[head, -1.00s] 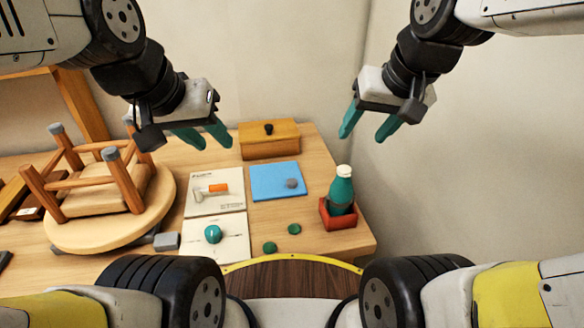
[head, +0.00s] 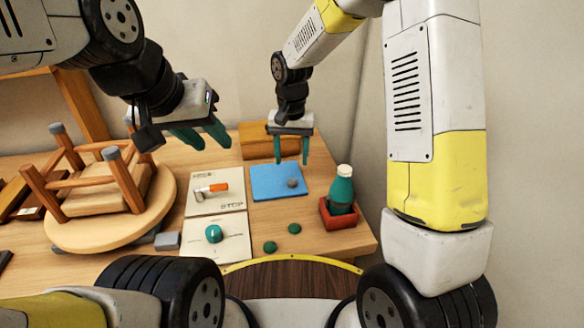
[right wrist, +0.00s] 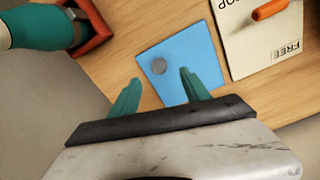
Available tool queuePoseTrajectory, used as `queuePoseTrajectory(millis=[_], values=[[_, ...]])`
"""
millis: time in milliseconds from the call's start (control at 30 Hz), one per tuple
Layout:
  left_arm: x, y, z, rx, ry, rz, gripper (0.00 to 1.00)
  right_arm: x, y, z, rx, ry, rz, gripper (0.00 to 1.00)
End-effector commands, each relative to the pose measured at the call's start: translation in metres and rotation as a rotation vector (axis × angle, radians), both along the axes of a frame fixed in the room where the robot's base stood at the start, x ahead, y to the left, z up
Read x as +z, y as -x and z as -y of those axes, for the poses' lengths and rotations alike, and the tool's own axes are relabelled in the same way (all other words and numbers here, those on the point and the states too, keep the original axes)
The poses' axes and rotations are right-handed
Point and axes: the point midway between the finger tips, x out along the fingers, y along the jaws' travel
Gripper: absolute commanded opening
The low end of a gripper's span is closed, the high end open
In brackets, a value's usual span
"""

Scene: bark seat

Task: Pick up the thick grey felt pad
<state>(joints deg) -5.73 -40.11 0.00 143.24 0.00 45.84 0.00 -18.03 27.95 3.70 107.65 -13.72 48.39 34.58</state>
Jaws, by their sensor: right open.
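A small round grey pad (head: 292,183) lies on the blue mat (head: 262,193); it also shows in the right wrist view (right wrist: 159,66) near one edge of the mat. My right gripper (head: 292,162) is open and empty, fingers pointing down above the mat. In the right wrist view its open fingers (right wrist: 160,76) frame the pad from a distance, not touching it. My left gripper (head: 213,144) is open and empty, held over the back of the table, left of the right gripper.
A green bottle (head: 342,189) stands in a red holder (head: 345,217) right of the mat. A wooden box (head: 256,142) is behind it. Left are switch cards (head: 218,205) and an upturned stool (head: 105,190). Green discs (head: 270,247) and a grey block (head: 167,241) lie nearer.

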Motion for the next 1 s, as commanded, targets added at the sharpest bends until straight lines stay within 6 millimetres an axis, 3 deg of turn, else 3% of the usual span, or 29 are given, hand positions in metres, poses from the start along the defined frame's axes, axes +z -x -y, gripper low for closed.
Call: queuePoseTrajectory(millis=[600, 900, 933, 1000], values=[[0.0, 0.0, 0.0, 0.0, 0.0, 0.0, 0.36, -0.074, 0.0, 0.002, 0.001, 0.003, -0.006, 0.55], [0.0, 0.0, 0.0, 0.0, 0.0, 0.0, 0.36, -0.081, 0.0, 0.002, 0.0, 0.003, -0.003, 0.55], [0.0, 0.0, 0.0, 0.0, 0.0, 0.0, 0.36, -0.081, 0.0, 0.002, 0.0, 0.003, -0.003, 0.53], [0.0, 0.0, 0.0, 0.0, 0.0, 0.0, 0.36, -0.081, 0.0, 0.002, 0.0, 0.003, -0.003, 0.4]])
